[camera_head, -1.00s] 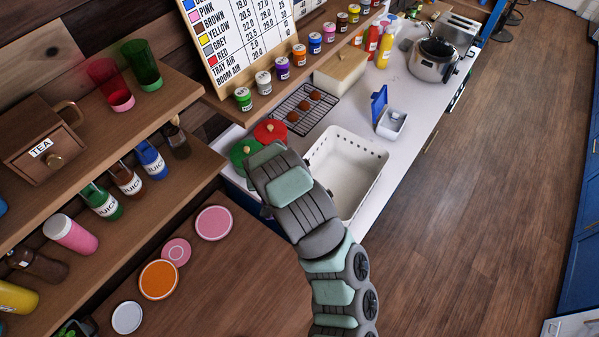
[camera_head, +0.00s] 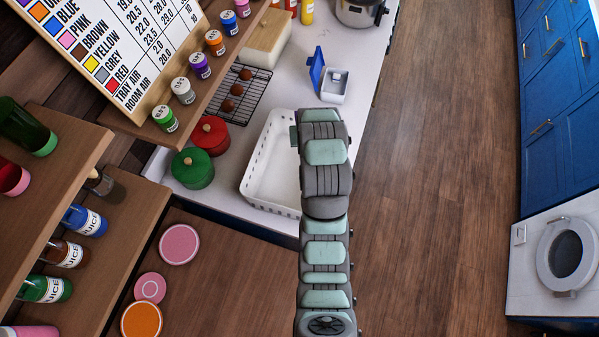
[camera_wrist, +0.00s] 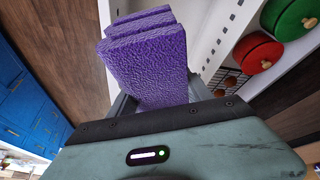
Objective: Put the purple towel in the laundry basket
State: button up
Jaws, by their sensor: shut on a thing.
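The purple towel (camera_wrist: 147,55) is a folded, thick block with a rough surface. In the wrist view it sits between the jaws of my gripper (camera_wrist: 160,100), which is shut on it. A white basket with holes along its rim (camera_head: 250,165) stands on the counter in the head view. My gripper (camera_head: 318,118) is over the basket's right side there, and my arm hides that side. The towel is mostly hidden under my gripper in the head view. In the wrist view a white wall with holes (camera_wrist: 212,32) shows right beside the towel.
A green pot (camera_head: 193,172) and a red pot (camera_head: 210,138) stand left of the basket. A wire rack (camera_head: 245,88) and a white box with a blue lid (camera_head: 334,88) are behind it. A front-loading washer (camera_head: 565,255) is at far right, past open floor (camera_head: 440,180).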

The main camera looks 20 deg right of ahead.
notch_tip(320, 180, down, 19)
jog(key=b, duration=0.5)
jog(key=shift+b, duration=0.4)
jog(key=shift+f, duration=0.1)
jog(key=shift+f+b, duration=0.4)
jog(key=shift+f, duration=0.25)
jog(key=o, duration=1.7)
jog(key=shift+r, duration=0.1)
